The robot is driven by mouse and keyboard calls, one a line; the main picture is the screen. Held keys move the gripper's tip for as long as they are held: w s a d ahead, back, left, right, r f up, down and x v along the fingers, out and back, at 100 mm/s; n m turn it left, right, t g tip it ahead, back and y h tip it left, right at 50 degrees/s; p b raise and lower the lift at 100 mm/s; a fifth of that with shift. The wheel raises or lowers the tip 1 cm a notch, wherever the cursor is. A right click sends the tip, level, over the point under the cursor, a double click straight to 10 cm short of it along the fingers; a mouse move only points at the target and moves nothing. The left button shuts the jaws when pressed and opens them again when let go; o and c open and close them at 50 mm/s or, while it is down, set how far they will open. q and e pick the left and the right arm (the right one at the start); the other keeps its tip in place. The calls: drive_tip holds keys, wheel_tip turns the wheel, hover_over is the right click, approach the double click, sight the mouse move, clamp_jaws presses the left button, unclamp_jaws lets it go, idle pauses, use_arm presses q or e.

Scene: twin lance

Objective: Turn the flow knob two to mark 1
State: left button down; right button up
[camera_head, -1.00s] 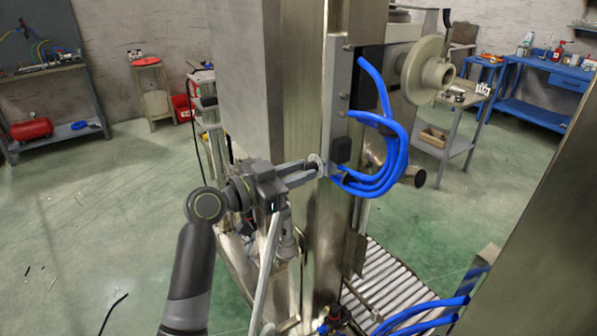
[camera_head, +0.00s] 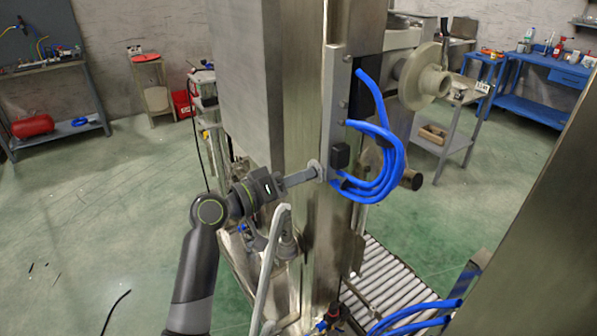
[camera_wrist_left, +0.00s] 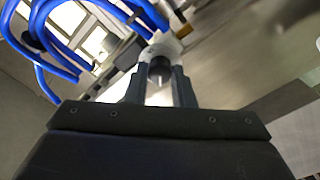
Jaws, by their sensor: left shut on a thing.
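The flow knob (camera_wrist_left: 159,68) is a small dark knob with a pale pointer line, in front of a light grey dial plate (camera_wrist_left: 166,44) in the left wrist view. In the head view the dial (camera_head: 317,168) is a small grey disc on the edge of the metal column. My left gripper (camera_head: 308,175) reaches it from the left. Its fingers are shut around the knob, one on each side in the wrist view. The marks on the dial are too small to read. My right gripper is not in view.
Blue hoses (camera_head: 378,160) loop just right of the knob beside a small black box (camera_head: 340,155). The steel column (camera_head: 295,120) stands behind the gripper. A roller conveyor (camera_head: 385,285) lies low on the right.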

use_arm(q)
drive_tip(key=shift+n+p, duration=2.95)
drive_tip(key=shift+n, duration=1.65)
drive_tip(key=c, duration=1.2)
unclamp_jaws()
drive_tip(key=shift+c, duration=0.2)
drive_tip(key=b+v, duration=0.5)
drive_tip(key=v, duration=1.2)
drive_tip(key=shift+s+f+b, duration=0.15)
drive_tip(key=shift+s+b, duration=0.05)
drive_tip(key=shift+b, duration=0.2)
